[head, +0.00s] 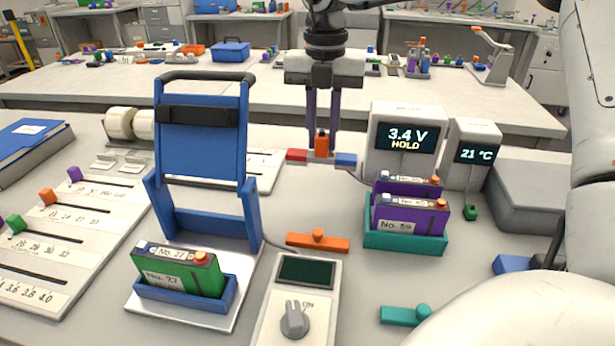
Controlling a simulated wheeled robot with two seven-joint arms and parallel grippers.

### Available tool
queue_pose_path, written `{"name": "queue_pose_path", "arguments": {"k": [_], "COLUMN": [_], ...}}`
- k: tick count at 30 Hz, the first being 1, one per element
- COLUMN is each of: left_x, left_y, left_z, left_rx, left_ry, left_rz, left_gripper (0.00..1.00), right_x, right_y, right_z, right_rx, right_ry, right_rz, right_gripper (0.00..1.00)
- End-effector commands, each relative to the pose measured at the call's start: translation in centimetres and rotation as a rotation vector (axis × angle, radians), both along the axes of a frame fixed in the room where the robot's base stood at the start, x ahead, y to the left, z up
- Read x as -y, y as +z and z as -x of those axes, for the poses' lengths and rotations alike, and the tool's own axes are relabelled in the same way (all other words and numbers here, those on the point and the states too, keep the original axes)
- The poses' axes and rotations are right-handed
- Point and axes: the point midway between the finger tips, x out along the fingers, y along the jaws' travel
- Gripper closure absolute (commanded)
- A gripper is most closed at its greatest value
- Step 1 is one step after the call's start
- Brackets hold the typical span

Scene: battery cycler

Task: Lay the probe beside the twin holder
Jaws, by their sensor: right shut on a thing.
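My right gripper (322,130) comes down from the top middle and is shut on the orange grip of the probe (321,158). The probe is a short bar with a red left end and a blue right end, held level, apparently above the table behind the twin holder's left side. The twin holder (402,242) is a teal tray at right of centre. It holds two purple batteries (411,216), the front one marked No. 59. A grey lead runs from the probe's right end toward the holder. My left gripper is not in view.
A voltage display (405,137) reads 3.4 V HOLD, beside a 21 °C display (477,154). A blue clamp stand (200,150) with a green battery (178,270) stands left. A handheld meter (300,300) and an orange knobbed bar (318,242) lie left of the holder.

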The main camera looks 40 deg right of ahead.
Motion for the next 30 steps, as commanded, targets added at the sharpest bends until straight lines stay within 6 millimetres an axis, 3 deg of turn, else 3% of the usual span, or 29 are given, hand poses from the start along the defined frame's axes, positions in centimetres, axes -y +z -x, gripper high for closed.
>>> {"name": "queue_pose_path", "arguments": {"k": [6, 11, 18, 29, 30], "left_x": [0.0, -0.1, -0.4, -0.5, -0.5], "left_y": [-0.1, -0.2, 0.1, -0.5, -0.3], "left_z": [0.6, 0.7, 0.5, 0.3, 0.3], "left_rx": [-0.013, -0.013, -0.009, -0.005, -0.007], "left_ry": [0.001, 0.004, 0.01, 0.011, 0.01], "left_rz": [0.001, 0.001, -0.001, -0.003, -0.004], "left_gripper": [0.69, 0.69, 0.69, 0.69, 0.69], "right_x": [0.0, 0.0, 0.0, 0.0, 0.0], "right_y": [-3.7, -4.9, -8.0, -8.6, -8.4], "right_z": [0.0, 0.0, 0.1, 0.0, 0.0], "right_rx": [-0.002, -0.001, -0.002, 0.002, 0.001], "right_ry": [0.0, 0.0, 0.0, 0.0, 0.0], "right_rz": [-0.001, -0.001, -0.001, 0.001, 0.0], "right_gripper": [1.0, 1.0, 1.0, 1.0, 0.73]}}
